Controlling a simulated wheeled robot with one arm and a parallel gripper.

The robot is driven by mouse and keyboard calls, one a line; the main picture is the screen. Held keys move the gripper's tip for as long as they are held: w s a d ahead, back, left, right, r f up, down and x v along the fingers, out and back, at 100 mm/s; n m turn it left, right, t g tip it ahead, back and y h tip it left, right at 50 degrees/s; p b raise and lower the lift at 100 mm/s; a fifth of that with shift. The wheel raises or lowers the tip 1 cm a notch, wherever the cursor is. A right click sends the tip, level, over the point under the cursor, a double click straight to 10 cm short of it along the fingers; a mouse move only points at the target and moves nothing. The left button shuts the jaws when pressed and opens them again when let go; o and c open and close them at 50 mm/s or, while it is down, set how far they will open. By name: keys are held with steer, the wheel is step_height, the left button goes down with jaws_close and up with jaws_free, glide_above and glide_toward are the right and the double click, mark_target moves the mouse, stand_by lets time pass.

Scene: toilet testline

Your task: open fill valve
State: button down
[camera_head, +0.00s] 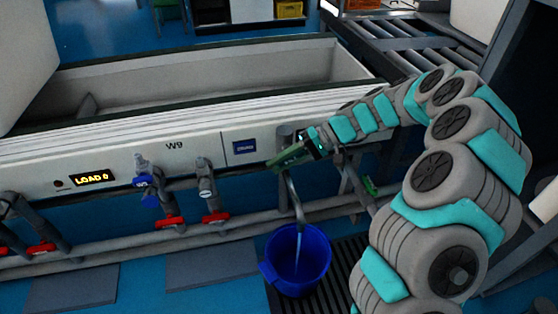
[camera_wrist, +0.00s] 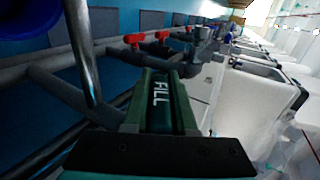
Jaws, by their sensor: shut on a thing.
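The fill valve's dark green handle (camera_wrist: 160,100), marked "FILL", lies between the fingers of my gripper (camera_wrist: 160,125) in the wrist view. My gripper is shut on it. In the head view my gripper (camera_head: 290,157) is at the tank's front, right of the blue label, and its fingers hide most of the handle. A grey curved spout (camera_head: 296,200) hangs below my gripper, and its pipe (camera_wrist: 85,50) also shows in the wrist view. A thin pale blue streak (camera_head: 298,248) runs from the spout's end into the blue bucket (camera_head: 278,280); it looks like water.
The long white tank (camera_head: 200,95) reads "W9" and "LOAD 0". Red-handled valves (camera_head: 215,217) and grey pipes (camera_head: 240,222) run along its front to the left. Another green handle (camera_head: 369,186) is right of my gripper. A roller conveyor (camera_head: 415,45) is behind.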

steer(key=shift+w+d+t+h+p, duration=0.15)
steer(key=shift+t+h+p, duration=0.2)
steer(key=shift+h, duration=1.15)
steer(key=shift+f, duration=0.1)
steer(key=c, duration=1.1)
jaws_free()
steer(key=o, duration=0.4)
steer(key=shift+f, duration=0.1)
steer(key=shift+d, duration=0.1)
steer(key=v, duration=0.7)
steer(key=shift+d+r, duration=0.2)
steer(key=shift+r, duration=0.2)
